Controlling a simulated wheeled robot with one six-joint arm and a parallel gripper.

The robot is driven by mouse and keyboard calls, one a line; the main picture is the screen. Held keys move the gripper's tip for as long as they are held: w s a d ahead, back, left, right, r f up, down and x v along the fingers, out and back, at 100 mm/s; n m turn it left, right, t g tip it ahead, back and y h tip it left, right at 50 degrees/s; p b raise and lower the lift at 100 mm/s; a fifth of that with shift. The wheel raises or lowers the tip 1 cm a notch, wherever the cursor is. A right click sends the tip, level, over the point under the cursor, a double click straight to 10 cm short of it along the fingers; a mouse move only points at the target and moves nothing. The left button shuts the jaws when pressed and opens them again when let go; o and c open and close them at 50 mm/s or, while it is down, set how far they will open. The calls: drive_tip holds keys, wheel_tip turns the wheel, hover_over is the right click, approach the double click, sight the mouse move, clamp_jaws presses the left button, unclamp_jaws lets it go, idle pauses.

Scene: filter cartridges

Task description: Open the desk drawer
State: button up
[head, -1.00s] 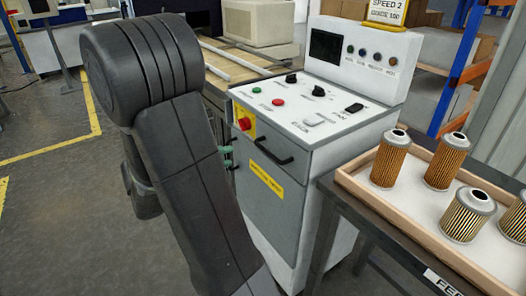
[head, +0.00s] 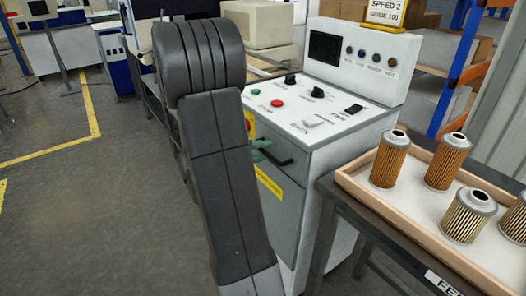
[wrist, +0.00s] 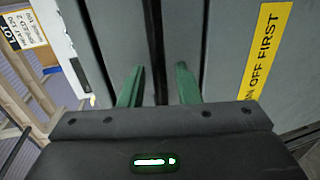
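The drawer front (head: 299,161) is a grey panel at the top of the white and grey machine cabinet, with a black bar handle (head: 280,162). My gripper (head: 260,150) is at the handle's left part in the head view, partly hidden by my arm. In the wrist view my gripper (wrist: 158,86) has its two green fingers apart, with the black handle bar (wrist: 154,45) running between them. The fingers do not appear closed on the bar. The drawer looks shut.
A yellow label (head: 269,184) is on the cabinet below the handle. A control panel (head: 320,105) with knobs tops the cabinet. At right, a tray (head: 420,232) with several filter cartridges (head: 389,160) stands on a dark table. Open floor (head: 90,220) lies at left.

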drive_tip(key=shift+w+d, duration=0.15)
drive_tip(key=shift+d, duration=0.1)
drive_tip(key=shift+c, duration=0.4)
clamp_jaws()
drive_tip(key=shift+a+f, duration=0.1)
